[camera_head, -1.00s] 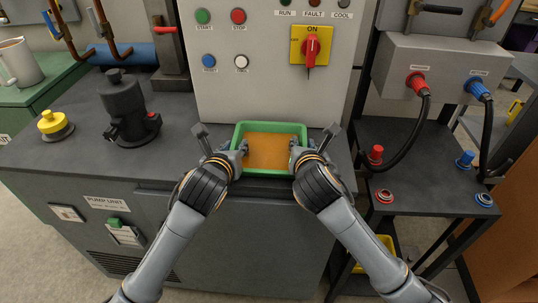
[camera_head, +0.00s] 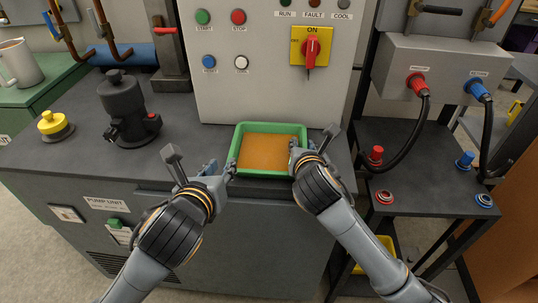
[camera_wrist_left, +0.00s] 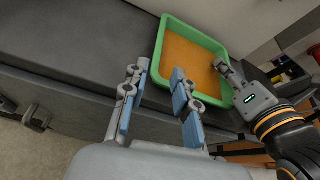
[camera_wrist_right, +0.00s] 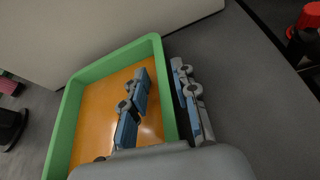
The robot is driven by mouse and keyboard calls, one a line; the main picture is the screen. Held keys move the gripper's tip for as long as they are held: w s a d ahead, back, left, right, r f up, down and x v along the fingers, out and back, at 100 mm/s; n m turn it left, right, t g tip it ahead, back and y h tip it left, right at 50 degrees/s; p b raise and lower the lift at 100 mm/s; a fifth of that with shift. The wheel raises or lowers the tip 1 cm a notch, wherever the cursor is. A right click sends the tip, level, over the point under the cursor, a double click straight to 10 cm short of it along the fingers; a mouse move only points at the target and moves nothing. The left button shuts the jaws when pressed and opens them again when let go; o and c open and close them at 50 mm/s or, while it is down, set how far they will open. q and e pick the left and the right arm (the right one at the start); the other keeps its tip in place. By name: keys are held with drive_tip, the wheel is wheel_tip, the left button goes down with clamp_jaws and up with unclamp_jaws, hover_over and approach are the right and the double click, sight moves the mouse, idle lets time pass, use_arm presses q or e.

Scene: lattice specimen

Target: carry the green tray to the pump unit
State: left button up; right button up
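The green tray (camera_head: 238,142), with a flat orange surface inside, sits on the dark top of the pump unit (camera_head: 190,155), close against the grey control panel. It looks level. My left gripper (camera_head: 221,169) is open and empty, just off the tray's left side; in the left wrist view the tray (camera_wrist_left: 163,45) lies beyond its spread fingers (camera_wrist_left: 158,95). My right gripper (camera_head: 300,150) is at the tray's right wall. In the right wrist view its fingers (camera_wrist_right: 165,85) are apart, one inside the tray and one outside, with the wall between them.
The control panel (camera_head: 260,95) with buttons and a red-yellow switch rises behind the tray. A black pump body (camera_head: 123,105) and a yellow knob (camera_head: 52,124) stand on the left. A side table (camera_head: 425,170) with red and blue fittings is at the right.

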drive_tip(key=v, duration=1.2)
drive_tip(key=shift+d, duration=0.15)
